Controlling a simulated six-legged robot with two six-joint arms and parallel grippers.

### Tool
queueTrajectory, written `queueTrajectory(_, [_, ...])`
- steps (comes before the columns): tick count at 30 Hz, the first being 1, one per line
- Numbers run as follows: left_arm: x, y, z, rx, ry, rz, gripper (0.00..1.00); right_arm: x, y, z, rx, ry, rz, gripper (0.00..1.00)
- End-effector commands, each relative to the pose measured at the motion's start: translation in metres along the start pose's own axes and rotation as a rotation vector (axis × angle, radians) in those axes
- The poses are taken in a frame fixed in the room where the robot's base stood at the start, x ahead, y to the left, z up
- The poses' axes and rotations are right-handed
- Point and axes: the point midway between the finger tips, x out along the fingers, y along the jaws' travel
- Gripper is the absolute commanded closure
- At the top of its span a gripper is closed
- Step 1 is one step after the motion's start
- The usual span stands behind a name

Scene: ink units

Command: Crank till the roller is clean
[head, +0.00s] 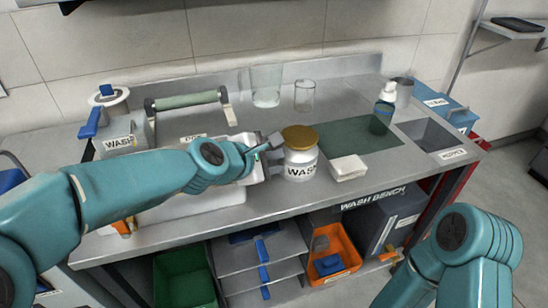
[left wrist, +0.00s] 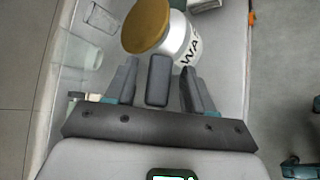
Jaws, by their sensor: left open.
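A pale green roller (head: 187,99) lies level between two end supports at the back left of the bench. A box marked WASH (head: 125,138) stands to its left, with a blue handle (head: 90,121) on its left side, possibly a crank. My left gripper (head: 268,146) is right of the roller, just left of a white WASH jar (head: 300,162) with a gold lid. In the left wrist view the fingers (left wrist: 158,92) are apart, with a dark grey rounded bar between them; I cannot tell what it belongs to. The jar (left wrist: 180,40) is beyond the fingertips. My right gripper is out of view.
Two clear glasses (head: 266,86) stand behind the jar. My left arm covers part of the white tray (head: 170,207).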

Motion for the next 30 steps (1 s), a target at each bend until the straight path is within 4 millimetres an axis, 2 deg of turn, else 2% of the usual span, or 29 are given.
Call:
queueTrajectory(4, [0.011, 0.0, 0.0, 0.0, 0.0, 0.0, 0.47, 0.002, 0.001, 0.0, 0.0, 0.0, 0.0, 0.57])
queueTrajectory(12, [0.013, 0.001, 0.0, 0.0, 0.0, 0.001, 0.47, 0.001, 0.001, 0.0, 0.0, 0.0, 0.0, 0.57])
queueTrajectory(13, [0.013, 0.0, 0.0, 0.0, 0.0, 0.001, 0.5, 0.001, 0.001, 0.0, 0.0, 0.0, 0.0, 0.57])
queueTrajectory(15, [0.012, 0.0, 0.0, 0.0, 0.0, 0.001, 0.73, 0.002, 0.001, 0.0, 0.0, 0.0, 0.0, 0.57])
queueTrajectory(18, [0.012, 0.0, 0.0, 0.0, 0.0, 0.001, 1.0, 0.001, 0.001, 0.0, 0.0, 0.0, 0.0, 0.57])
queueTrajectory(25, [0.011, 0.003, 0.001, -0.007, 0.0, -0.006, 1.0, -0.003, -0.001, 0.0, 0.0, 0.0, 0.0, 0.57])
queueTrajectory(30, [0.01, 0.011, 0.002, -0.04, 0.002, -0.042, 1.0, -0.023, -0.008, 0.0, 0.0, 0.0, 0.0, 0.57])
